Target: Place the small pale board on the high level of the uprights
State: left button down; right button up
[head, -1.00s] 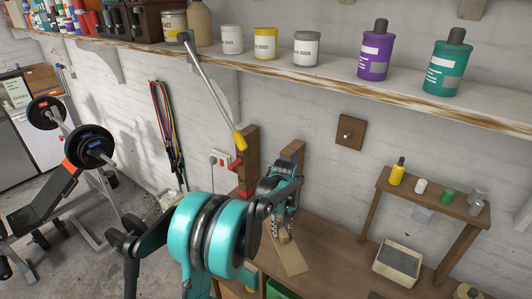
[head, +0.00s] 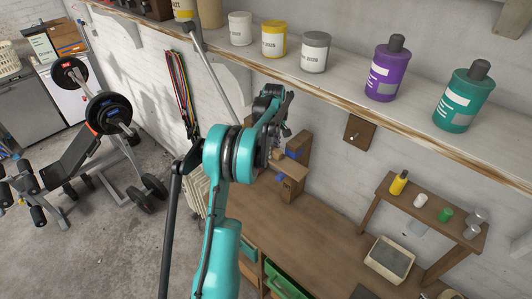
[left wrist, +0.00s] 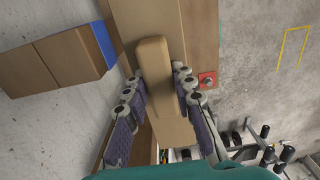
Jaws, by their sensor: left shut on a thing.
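My left gripper (head: 275,142) is raised in front of the uprights in the head view. In the left wrist view its two fingers (left wrist: 163,105) are shut on the small pale board by a rounded, lighter block (left wrist: 155,75) on it. In the head view the board (head: 291,168) is partly hidden by my gripper. One wooden upright (head: 299,146) with blue marking stands just behind; its blue part also shows in the left wrist view (left wrist: 104,44). Another upright (left wrist: 204,40) carries a red piece (left wrist: 207,82). I cannot tell whether the board touches the uprights.
A long shelf (head: 350,92) with several tins and bottles runs above the gripper. The wooden bench (head: 300,225) below has clear room. A small stand (head: 430,205) with small bottles and a pale tray (head: 389,260) are at right. A barbell bench (head: 75,160) stands at left.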

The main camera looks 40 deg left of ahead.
pick_arm(q)
jog(key=a+f, duration=0.1)
jog(key=w+a, duration=0.1)
jog(key=w+a+f, duration=0.1)
jog(key=a, duration=0.1)
jog(key=shift+f+p, duration=0.35)
jog(key=shift+s+a+f, duration=0.1)
notch_tip(320, 180, down, 4)
jog(key=shift+s+r+p, duration=0.1)
jog(key=shift+p, duration=0.35)
jog(key=c, duration=1.4)
grip_release()
jog(key=shift+o, duration=0.7)
